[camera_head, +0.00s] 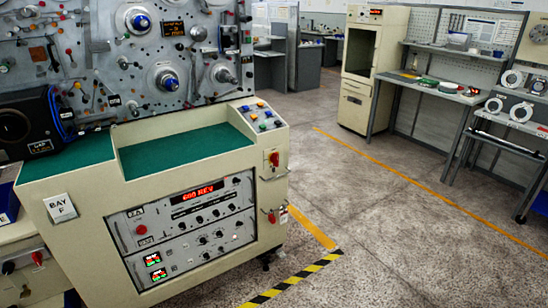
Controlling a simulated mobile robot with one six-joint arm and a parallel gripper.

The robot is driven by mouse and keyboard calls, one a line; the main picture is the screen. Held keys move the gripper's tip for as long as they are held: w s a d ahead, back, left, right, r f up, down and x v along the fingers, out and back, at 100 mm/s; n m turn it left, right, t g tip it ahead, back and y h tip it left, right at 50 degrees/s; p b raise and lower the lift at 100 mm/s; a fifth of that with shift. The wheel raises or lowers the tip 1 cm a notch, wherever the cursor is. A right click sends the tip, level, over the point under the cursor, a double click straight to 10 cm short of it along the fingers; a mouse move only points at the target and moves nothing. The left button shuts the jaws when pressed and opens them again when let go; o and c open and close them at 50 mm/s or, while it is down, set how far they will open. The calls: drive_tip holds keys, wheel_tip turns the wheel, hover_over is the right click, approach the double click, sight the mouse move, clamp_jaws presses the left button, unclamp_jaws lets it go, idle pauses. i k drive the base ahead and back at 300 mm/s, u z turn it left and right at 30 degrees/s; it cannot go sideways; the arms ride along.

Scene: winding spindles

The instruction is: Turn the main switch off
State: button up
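A cream winding console (90,210) stands at the left. A red switch-like part (274,159) with a light plate sits high on its right end. A second red part (271,217) sits lower on that same end. I cannot read a label on either, so I cannot tell which is the main switch or how it is set. The front panel (190,228) has knobs, a red button (141,229) and a lit red display (199,192) reading "600 REV". My gripper is not in view.
A sloped box with coloured buttons (262,117) tops the console's right end. Black-yellow floor tape (297,280) and an orange line (313,227) lie beside it. Open concrete floor (400,230) is at the right. A cream cabinet (372,65) and workbenches (435,93) stand behind.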

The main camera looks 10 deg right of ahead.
sight(274, 159)
drive_tip(key=u, duration=0.65)
drive_tip(key=i, duration=1.3)
drive_tip(key=u, duration=0.3)
